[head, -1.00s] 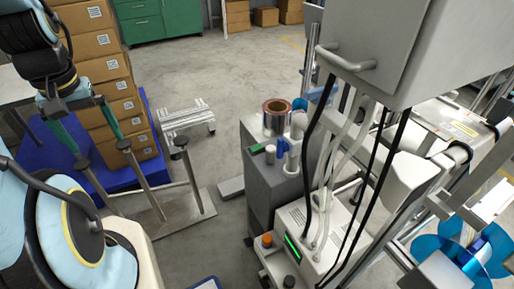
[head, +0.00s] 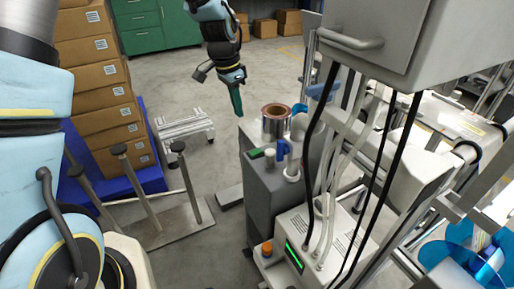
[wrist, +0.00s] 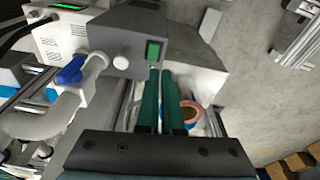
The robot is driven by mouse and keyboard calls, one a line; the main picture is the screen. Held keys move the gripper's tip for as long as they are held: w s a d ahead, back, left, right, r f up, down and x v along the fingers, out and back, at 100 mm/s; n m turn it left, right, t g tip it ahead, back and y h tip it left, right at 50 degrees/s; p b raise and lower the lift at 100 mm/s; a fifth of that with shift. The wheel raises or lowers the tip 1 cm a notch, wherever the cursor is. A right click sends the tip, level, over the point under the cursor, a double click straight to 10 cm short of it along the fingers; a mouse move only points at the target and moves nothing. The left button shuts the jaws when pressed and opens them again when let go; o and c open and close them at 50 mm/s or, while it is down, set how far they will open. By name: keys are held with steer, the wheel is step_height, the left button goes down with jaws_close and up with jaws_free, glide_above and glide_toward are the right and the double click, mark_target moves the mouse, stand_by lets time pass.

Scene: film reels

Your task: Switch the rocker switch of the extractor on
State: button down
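The extractor appears to be the grey box (head: 270,190) right of centre in the head view, also at the upper middle of the wrist view (wrist: 118,25). Its green rocker switch (head: 256,153) sits beside a white knob; in the wrist view the switch (wrist: 153,51) has a dark frame. I cannot tell which way the rocker is tilted. My gripper (head: 238,103) hangs above and behind the box's left edge, apart from it. In the wrist view its two green fingers (wrist: 160,72) are together, empty, and their tips appear just below the switch.
A copper-coloured reel (head: 275,113) stands on the box's far side, close to my fingers. A blue-handled valve (head: 283,150) and pipe rise beside the knob. A white unit (head: 315,240), hoses and a cabinet (head: 375,50) crowd the right. Posts on a base (head: 165,225) stand left.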

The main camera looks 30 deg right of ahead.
mark_target(259, 150)
steer(key=d, duration=0.1)
steer(key=s+d+m, duration=0.1)
steer(key=d+f, duration=0.1)
steer(key=shift+s+d, duration=0.1)
steer(key=shift+s, duration=0.05)
steer(key=f, duration=0.4)
steer(key=d+f+p, duration=0.1)
steer(key=f, duration=0.4)
steer(key=d+f+p, duration=0.1)
steer(key=f, duration=0.3)
steer(key=shift+d+f, duration=0.2)
steer(key=shift+f, duration=0.15)
